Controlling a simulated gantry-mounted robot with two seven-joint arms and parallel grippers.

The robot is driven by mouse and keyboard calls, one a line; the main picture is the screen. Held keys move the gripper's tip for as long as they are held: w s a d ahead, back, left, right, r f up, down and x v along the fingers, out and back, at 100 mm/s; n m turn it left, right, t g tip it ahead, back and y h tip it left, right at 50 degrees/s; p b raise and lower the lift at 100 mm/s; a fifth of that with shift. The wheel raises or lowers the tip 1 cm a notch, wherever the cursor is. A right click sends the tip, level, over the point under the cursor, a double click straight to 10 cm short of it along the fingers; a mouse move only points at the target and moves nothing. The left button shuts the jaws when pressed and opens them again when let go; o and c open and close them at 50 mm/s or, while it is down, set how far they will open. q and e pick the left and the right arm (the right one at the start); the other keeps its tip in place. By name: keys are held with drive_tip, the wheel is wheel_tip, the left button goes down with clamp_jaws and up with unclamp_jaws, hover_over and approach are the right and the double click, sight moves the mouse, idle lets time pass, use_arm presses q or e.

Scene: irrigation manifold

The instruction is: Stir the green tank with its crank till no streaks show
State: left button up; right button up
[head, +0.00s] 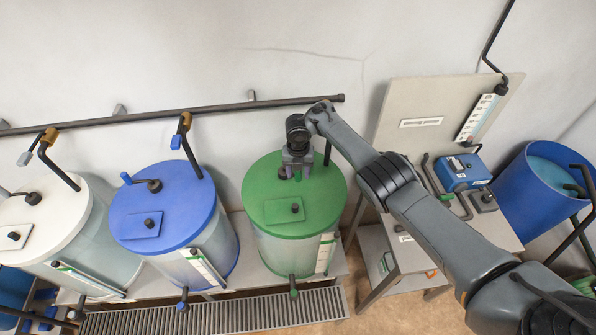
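The green tank (270,212) stands on the bench at the centre, with a green lid and a pale translucent wall. Its wall looks pale, and I cannot make out streaks in it. My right gripper (296,171) points down over the back half of the green lid, where the crank's dark hub (283,173) shows just beside it. The gripper and wrist hide most of the crank. I cannot tell whether the fingers are closed on its handle. My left gripper is not in view.
A blue-lidded tank (163,205) and a white-lidded tank (38,222) stand to the left, with their own cranks. A dark pipe (200,108) runs along the wall behind. A side table with a blue box (462,172) and a blue barrel (540,190) are at right.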

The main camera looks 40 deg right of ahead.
drive_tip(key=shift+r, duration=0.6)
wheel_tip(320, 180, up, 4)
drive_tip(key=shift+r, duration=0.1)
wheel_tip(320, 180, up, 4)
drive_tip(key=p, duration=0.3)
drive_tip(key=shift+r+p, duration=0.1)
drive_tip(key=shift+p, duration=0.25)
drive_tip(key=shift+r+p, duration=0.6)
